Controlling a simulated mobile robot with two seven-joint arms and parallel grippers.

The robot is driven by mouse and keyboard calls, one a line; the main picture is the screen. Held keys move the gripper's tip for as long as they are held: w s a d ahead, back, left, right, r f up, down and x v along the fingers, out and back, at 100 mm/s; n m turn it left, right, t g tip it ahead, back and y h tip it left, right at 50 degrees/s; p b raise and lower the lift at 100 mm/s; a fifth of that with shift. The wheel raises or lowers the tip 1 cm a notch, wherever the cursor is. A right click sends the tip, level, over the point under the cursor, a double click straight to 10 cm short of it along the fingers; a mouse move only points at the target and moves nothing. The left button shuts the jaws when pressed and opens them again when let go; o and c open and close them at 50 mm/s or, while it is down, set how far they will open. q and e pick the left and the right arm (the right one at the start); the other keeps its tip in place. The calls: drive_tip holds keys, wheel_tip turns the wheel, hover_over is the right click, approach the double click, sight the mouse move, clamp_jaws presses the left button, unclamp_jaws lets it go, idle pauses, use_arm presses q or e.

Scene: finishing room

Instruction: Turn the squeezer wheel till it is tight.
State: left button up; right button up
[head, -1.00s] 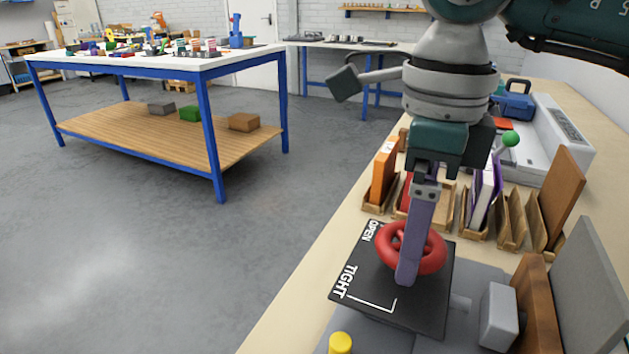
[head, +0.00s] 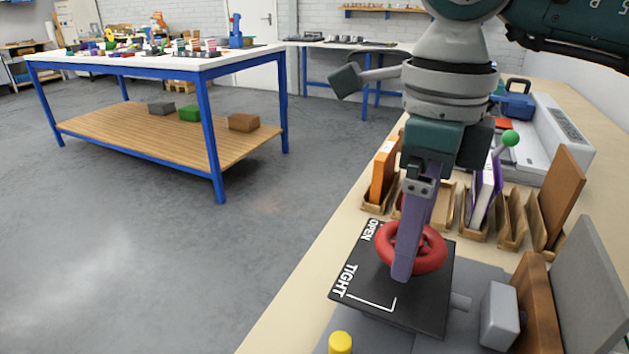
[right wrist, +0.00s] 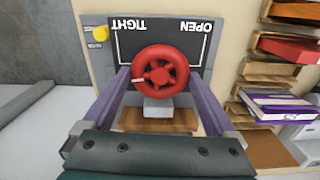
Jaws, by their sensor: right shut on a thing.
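The red squeezer wheel (head: 431,259) sits on a black plate (head: 340,292) marked OPEN and TIGHT, with white corner lines. My right gripper (head: 402,272) points down with its purple fingers at the wheel and is shut on it. In the right wrist view the wheel (right wrist: 160,60) lies between the two fingers, one on each side. A small pale mark shows on the wheel's left side there, on the side of the TIGHT label. In the head view the near finger hides part of the wheel. My left gripper is not in view.
A yellow button (head: 340,343) stands at the bench's front. A grey block (head: 499,317) and brown and grey boards stand right of the plate. Wooden racks (head: 511,215) with books and a green-knobbed lever (head: 510,138) are behind. The floor at left is clear.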

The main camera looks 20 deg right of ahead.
drive_tip(key=shift+m, duration=0.6)
drive_tip(key=o, duration=1)
drive_tip(key=shift+r, duration=0.1)
wheel_tip(320, 180, up, 10)
drive_tip(key=shift+f, duration=0.1)
drive_tip(key=shift+a, duration=0.15)
